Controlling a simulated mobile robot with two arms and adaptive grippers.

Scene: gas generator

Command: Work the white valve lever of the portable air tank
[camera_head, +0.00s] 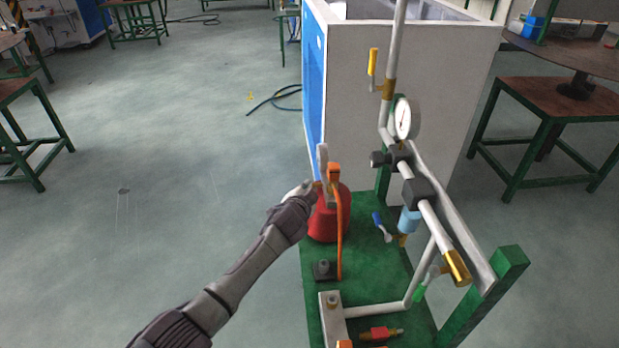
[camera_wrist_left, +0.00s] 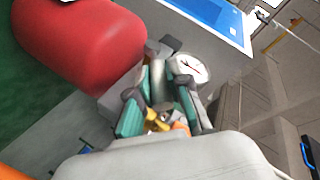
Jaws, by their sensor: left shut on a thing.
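The red air tank (camera_head: 328,218) stands on the green base of the rig, with an orange fitting (camera_head: 334,172) on top. A thin pale disc (camera_head: 322,160), which looks like a gauge seen edge-on, rises beside the fitting. My left gripper (camera_head: 309,187) is at the tank's top, on the left side of the fittings. In the left wrist view its teal-padded fingers (camera_wrist_left: 160,110) are closed around the valve area, near a white gauge (camera_wrist_left: 188,68) and the red tank (camera_wrist_left: 80,40). The white valve lever is mostly hidden at the fingers. My right gripper is not in view.
Pipes with a second gauge (camera_head: 404,119), a blue-handled valve (camera_head: 379,225) and a brass end (camera_head: 457,268) stand right of the tank. An orange hose (camera_head: 339,240) runs down beside it. A large white-and-blue box (camera_head: 400,90) stands behind. The floor (camera_head: 150,200) at left is clear.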

